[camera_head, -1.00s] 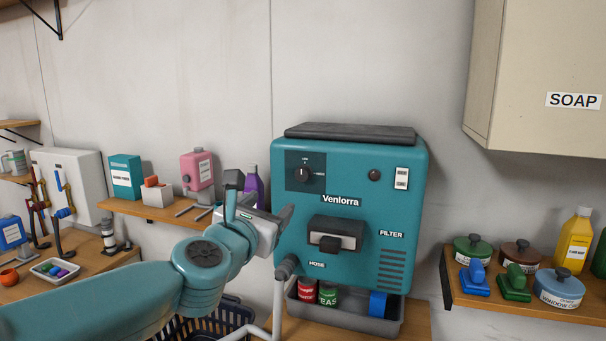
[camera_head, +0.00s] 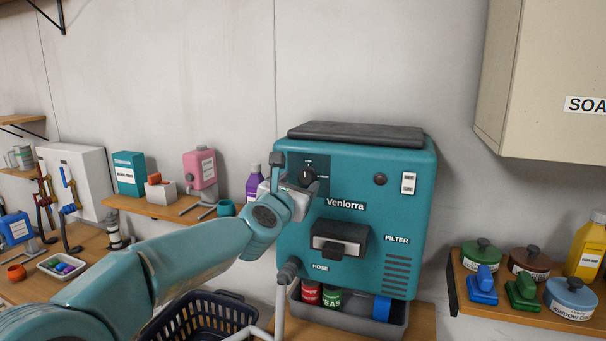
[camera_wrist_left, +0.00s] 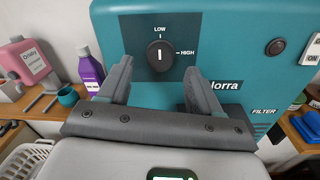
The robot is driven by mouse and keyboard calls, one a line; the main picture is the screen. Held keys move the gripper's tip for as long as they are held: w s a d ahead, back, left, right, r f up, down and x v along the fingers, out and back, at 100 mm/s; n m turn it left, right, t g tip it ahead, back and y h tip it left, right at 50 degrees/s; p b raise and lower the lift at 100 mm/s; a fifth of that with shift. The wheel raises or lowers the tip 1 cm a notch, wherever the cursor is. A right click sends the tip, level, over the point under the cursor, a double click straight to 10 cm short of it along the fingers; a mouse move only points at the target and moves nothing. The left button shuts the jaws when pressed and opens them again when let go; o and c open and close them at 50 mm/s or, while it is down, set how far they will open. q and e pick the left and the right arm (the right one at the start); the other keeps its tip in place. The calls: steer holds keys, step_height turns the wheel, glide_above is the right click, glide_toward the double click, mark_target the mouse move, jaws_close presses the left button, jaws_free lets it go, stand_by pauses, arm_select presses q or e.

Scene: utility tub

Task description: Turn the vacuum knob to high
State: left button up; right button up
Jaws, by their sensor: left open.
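The teal vacuum unit labelled Venlorra (camera_head: 400,210) stands at the centre of the head view. Its black knob (camera_head: 308,175) is on the upper left of the front. In the left wrist view the knob (camera_wrist_left: 160,56) has its white mark pointing up at LOW, with HIGH printed to its right. My left gripper (camera_head: 298,178) is just in front of the knob in the head view, partly covering the knob panel. In the left wrist view its two fingers (camera_wrist_left: 158,82) are spread, with the knob beyond and between them, apparently not touched. My right gripper is out of view.
A black hose fitting (camera_head: 290,268) and a grey tray (camera_head: 360,318) with cans sit low on the unit. A shelf with boxes and a purple bottle (camera_head: 254,184) is to the left. A dark basket (camera_head: 200,318) stands below my left arm.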

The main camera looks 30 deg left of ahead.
mark_target(305, 178)
arm_select(q)
steer(key=p+x, duration=0.1)
steer(key=x, duration=0.2)
steer(key=shift+w, duration=0.4)
steer(key=shift+s, duration=0.1)
steer(key=shift+c, duration=0.3)
steer(key=c, duration=1)
